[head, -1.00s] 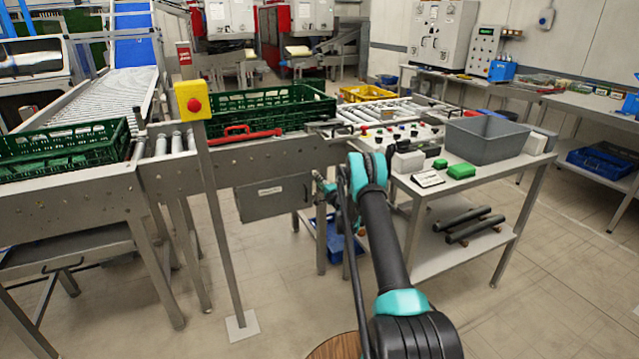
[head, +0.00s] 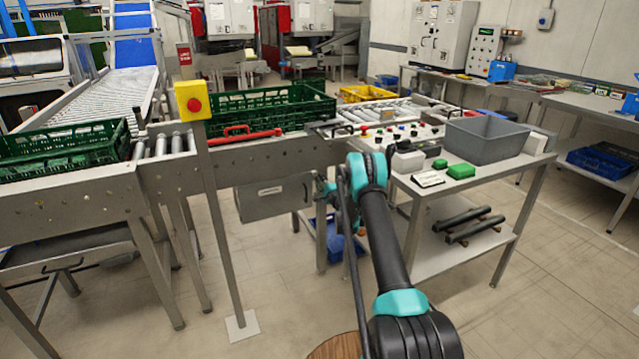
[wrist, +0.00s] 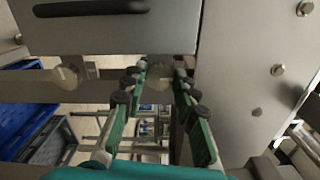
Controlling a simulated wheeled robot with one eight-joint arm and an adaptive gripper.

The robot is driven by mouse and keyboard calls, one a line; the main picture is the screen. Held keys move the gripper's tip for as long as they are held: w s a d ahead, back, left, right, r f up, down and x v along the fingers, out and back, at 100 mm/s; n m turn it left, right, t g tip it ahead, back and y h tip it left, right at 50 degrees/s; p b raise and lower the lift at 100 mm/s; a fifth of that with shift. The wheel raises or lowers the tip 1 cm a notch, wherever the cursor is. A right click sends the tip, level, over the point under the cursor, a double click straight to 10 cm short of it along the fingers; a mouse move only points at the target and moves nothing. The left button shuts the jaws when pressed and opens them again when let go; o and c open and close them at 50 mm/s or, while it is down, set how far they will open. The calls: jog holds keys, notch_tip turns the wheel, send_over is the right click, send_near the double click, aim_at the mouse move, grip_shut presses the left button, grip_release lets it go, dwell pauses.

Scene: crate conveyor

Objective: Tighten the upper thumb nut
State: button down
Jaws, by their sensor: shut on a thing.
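My gripper (wrist: 158,88) shows in the wrist view as two black-jointed fingers with green pads, one on each side of a round metal thumb nut (wrist: 158,79). The fingers are shut on this nut, which is dim and partly hidden between the fingertips. A second round metal thumb nut (wrist: 68,76) sits to its left on the same grey bar, apart from the fingers. I cannot tell from the picture which nut is higher on the machine. In the head view my gripper (head: 327,190) is small, beside the conveyor's end and largely hidden by my arm.
A bolted metal plate (wrist: 240,75) stands right of the fingers. Blue crates (wrist: 25,110) lie below left. In the head view, a side table (head: 480,185) with a grey bin (head: 487,140) stands right of my arm.

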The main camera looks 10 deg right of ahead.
jog(key=c, duration=1.2)
grip_release()
jog(key=v, duration=1.2)
